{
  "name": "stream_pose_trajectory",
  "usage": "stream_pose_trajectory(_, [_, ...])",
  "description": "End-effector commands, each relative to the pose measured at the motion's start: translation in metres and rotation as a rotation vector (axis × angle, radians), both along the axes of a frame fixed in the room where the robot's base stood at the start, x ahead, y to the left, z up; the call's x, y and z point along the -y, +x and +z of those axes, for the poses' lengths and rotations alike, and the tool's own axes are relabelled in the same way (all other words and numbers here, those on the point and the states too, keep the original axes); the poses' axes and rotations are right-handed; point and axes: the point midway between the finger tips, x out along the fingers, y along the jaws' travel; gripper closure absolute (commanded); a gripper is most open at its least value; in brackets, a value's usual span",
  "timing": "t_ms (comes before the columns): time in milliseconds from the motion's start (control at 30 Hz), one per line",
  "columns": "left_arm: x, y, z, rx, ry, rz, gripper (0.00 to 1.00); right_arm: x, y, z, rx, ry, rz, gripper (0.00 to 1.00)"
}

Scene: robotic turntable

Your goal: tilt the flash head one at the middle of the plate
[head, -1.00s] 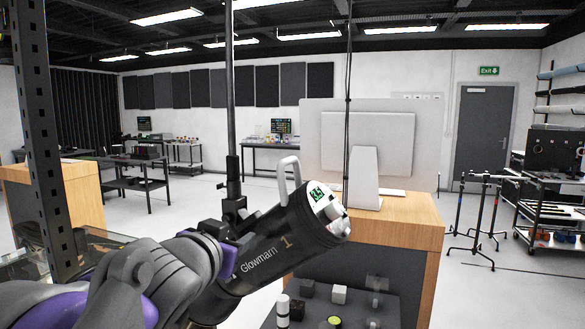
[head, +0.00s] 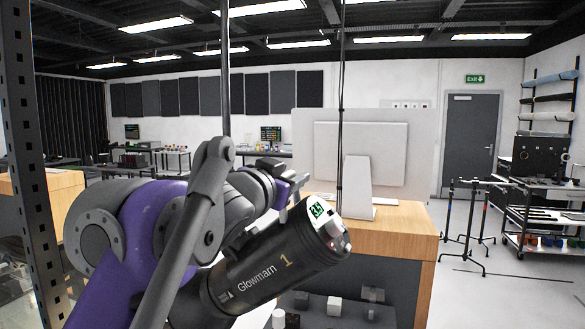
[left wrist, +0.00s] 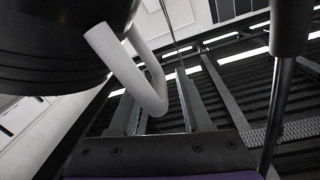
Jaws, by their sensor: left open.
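Flash head one (head: 262,272) is a black cylinder marked "Glowmarn 1". It slants up to the right, and its right end carries a small green display (head: 319,209) and pale knobs. My left gripper (head: 298,190) is just above its upper side near that end. In the left wrist view, the head's pale bent handle (left wrist: 128,72) reaches in between the two fingers of my left gripper (left wrist: 158,88). The fingers are apart, and I cannot tell whether they touch the handle. In the head view the arm and gripper hide most of the handle. My right gripper is out of view.
A wooden-topped desk (head: 400,243) with a monitor (head: 357,190) stands behind the head. Dark vertical poles (head: 223,85) rise near the arm. A perforated metal post (head: 22,150) stands at the left. Open floor and light stands (head: 480,215) lie to the right.

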Motion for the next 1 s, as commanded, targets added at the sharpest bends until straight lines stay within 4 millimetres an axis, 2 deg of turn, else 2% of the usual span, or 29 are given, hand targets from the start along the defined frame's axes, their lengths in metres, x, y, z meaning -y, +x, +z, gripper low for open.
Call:
stream_pose_trajectory(133, [0.0049,0.0117,0.0004,0.000,0.000,0.000,0.52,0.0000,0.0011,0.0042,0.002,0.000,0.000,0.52])
stream_pose_trajectory(467, [0.0060,0.0146,-0.0008,-0.001,0.000,0.001,0.52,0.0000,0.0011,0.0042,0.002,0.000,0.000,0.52])
stream_pose_trajectory(733, [0.0056,0.0146,-0.0007,-0.001,0.000,0.001,1.00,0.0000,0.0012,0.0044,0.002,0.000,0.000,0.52])
stream_pose_trajectory(1000, [0.0053,0.0146,-0.0007,-0.001,0.001,0.002,1.00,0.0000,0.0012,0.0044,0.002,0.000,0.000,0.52])
